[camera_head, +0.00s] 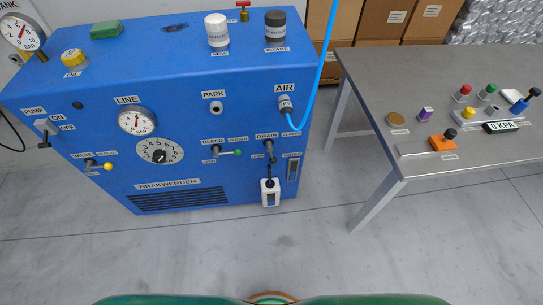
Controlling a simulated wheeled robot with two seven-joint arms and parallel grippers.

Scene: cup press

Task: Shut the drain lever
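The drain lever (271,167) is a dark handle on the lower right of the blue machine's front, under the DRAIN label (266,136). It appears to point downward from its pivot (269,146). A small tag (291,134) sits to the upper right of the pivot and another (257,155) to its lower left; their words are too small to read surely. A white container (270,198) with a dark front window is at the lever's lower end; I cannot tell whether they touch. Neither gripper is in view.
A grey table (460,70) with buttons stands at the right. The floor before the machine is clear.

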